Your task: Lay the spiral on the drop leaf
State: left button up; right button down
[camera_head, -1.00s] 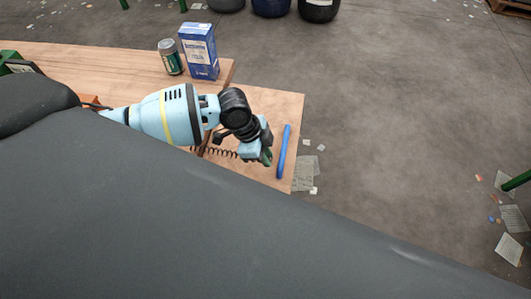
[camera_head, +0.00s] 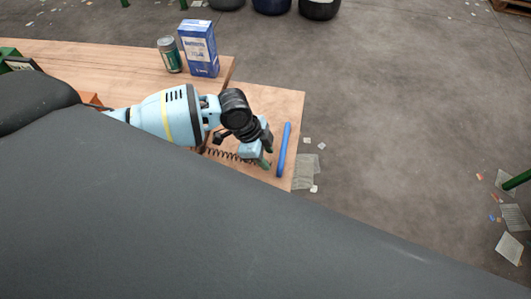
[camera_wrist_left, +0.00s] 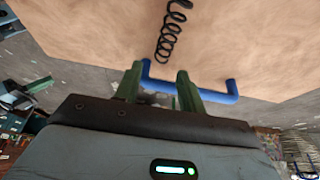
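The spiral (camera_head: 228,155) is a dark coil lying on the bare wood of the drop leaf (camera_head: 283,102), the board at the table's right end. In the left wrist view the spiral (camera_wrist_left: 169,36) lies on the wood beyond the fingertips, apart from them. My left gripper (camera_head: 267,156) is over the leaf at the spiral's right end. In the left wrist view its green fingers (camera_wrist_left: 160,76) stand apart with no object held between them. Part of the spiral is hidden by my arm in the head view. My right gripper is not in view.
A blue handle (camera_head: 284,150) runs along the leaf's right edge, close to the fingers. A blue box (camera_head: 198,50) and a can (camera_head: 171,56) stand on the table at the back. Beyond the leaf is open floor with scattered papers.

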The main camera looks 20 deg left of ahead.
pick_arm(q)
jog(key=shift+r, duration=0.3)
jog(key=p+v, duration=0.1)
jog(key=v, duration=1.1)
jog(key=shift+r, duration=0.3)
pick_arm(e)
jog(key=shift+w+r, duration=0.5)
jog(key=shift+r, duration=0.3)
pick_arm(q)
jog(key=shift+a, duration=0.1)
